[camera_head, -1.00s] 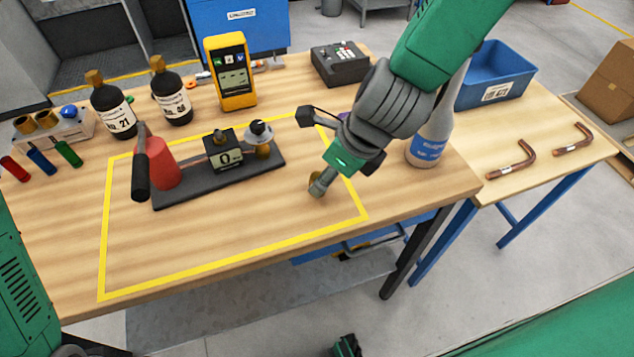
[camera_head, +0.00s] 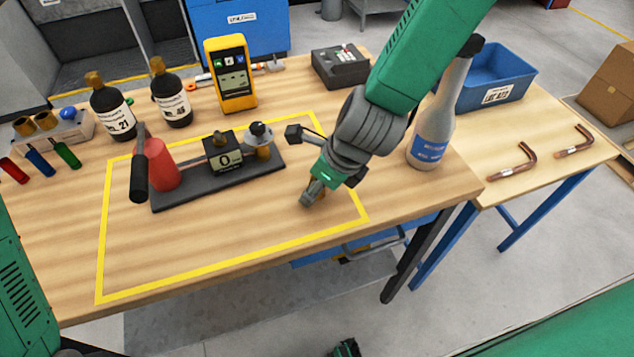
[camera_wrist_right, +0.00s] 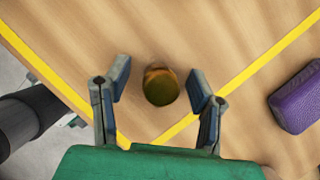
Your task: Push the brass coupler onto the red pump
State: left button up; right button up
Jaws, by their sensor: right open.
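The brass coupler (camera_wrist_right: 160,86) stands on the wooden tabletop between my right gripper's open fingers in the right wrist view, with a gap on both sides. In the head view my right gripper (camera_head: 312,192) hides it. My right gripper (camera_wrist_right: 160,90) is open and points down at the tabletop, right of the pump's base. The red pump (camera_head: 161,166) is an upright red cylinder with a black handle (camera_head: 139,170), on the left end of a dark base plate (camera_head: 205,193). My left gripper is not in clear view.
A bottle (camera_head: 432,135) stands right of my right arm. A purple object (camera_wrist_right: 297,97) lies outside the outline.

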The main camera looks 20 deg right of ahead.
jog(key=shift+c, duration=0.3)
grip_shut()
pick_arm(q)
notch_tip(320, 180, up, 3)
jog(key=p, duration=0.2)
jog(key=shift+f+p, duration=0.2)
jog(key=shift+p, duration=0.1)
pick_arm(e)
notch_tip(320, 180, up, 10)
jog(key=shift+r, duration=0.1)
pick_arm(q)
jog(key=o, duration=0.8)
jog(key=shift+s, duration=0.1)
